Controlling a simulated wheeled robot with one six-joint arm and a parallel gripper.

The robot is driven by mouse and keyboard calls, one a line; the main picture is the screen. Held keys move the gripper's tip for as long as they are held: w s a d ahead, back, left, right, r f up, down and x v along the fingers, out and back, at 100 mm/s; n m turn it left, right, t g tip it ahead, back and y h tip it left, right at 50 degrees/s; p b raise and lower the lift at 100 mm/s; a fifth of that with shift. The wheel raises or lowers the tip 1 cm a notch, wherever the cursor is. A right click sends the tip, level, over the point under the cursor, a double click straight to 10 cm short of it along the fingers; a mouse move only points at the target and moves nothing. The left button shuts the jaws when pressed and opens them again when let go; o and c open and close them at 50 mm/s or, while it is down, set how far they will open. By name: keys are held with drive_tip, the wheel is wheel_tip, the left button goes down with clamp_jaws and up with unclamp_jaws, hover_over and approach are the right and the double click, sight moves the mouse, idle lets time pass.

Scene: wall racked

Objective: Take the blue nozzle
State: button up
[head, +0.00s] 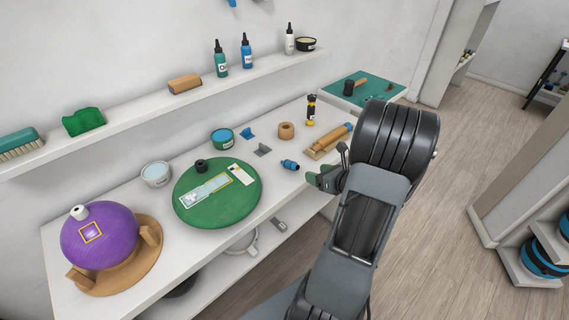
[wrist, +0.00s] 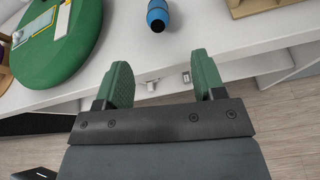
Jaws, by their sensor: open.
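The blue nozzle (head: 290,165) lies on the white table near its front edge, right of the green disc. It also shows at the top of the wrist view (wrist: 158,15), beyond my fingertips and between their lines. My gripper (head: 319,180) is just right of the nozzle in the head view, at the table's front edge. In the wrist view its two green fingers (wrist: 163,80) are spread apart with nothing between them. My gripper is apart from the nozzle.
The green disc (head: 240,205), a wooden ring (head: 286,131), blue and grey clips (head: 249,133), a green-blue tin (head: 222,139) and a wooden tray with a roller (head: 330,142) stand around the nozzle. A wall shelf (head: 150,105) runs behind. Open floor lies at right.

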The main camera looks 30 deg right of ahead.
sight(297, 167)
drive_tip(key=p+x, duration=0.1)
drive_tip(key=x, duration=0.9)
drive_tip(key=shift+w+a+f, duration=0.1)
drive_tip(key=shift+w+a, duration=0.1)
drive_tip(key=shift+w, duration=0.1)
drive_tip(key=shift+c, duration=0.4)
drive_tip(key=c, duration=0.9)
drive_tip(key=shift+c, duration=0.2)
